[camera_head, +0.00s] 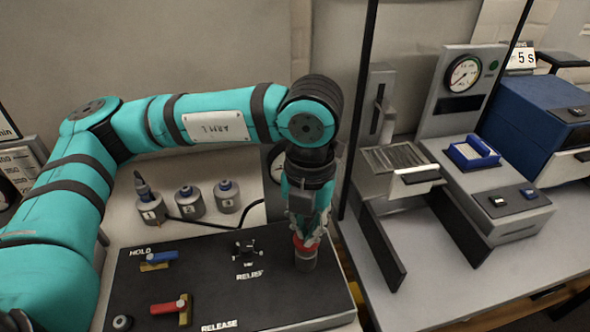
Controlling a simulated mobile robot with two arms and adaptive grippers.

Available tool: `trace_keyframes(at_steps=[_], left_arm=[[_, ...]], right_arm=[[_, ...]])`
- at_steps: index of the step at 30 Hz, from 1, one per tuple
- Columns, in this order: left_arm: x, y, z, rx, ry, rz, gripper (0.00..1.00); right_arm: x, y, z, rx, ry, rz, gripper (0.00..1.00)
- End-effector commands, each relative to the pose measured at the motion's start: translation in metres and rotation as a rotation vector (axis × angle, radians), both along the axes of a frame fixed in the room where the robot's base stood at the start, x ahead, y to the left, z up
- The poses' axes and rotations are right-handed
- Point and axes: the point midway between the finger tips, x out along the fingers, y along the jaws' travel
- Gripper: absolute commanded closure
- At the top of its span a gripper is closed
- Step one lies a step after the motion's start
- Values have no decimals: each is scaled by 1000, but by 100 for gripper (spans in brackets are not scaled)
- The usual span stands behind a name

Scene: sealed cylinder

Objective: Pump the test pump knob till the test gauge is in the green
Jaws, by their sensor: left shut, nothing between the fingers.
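My left gripper (308,232) points down, shut, at the top of the red pump knob (305,248). The knob sits on a grey cylindrical base at the right side of the dark panel (200,275). The fingertips seem to touch the knob's top, with nothing held between them. A round dial gauge (275,165) behind my left wrist is mostly hidden, so its needle and colours cannot be read. My right gripper is not in view.
The panel also carries a blue HOLD lever (160,258), a black RELIEF handle (244,250) and a red RELEASE lever (170,306). Several grey numbered cylinders (189,200) stand behind it. To the right is a grey machine with another dial gauge (463,73) and a blue tray (472,152).

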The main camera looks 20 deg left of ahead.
Motion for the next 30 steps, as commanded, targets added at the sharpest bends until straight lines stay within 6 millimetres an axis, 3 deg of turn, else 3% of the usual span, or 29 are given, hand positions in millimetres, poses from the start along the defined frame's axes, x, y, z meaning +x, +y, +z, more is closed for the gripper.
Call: trace_keyframes(at_steps=[5, 13, 24, 30], left_arm=[[0, 0, -15, 1, 2, 0, 100], [0, 0, -11, 1, 2, 0, 100], [0, 0, 16, 1, 1, 1, 100], [0, 0, 17, 1, 1, 0, 100]], right_arm=[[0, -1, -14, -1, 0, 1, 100], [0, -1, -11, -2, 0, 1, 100], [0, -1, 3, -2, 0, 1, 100], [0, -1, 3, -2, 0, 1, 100]])
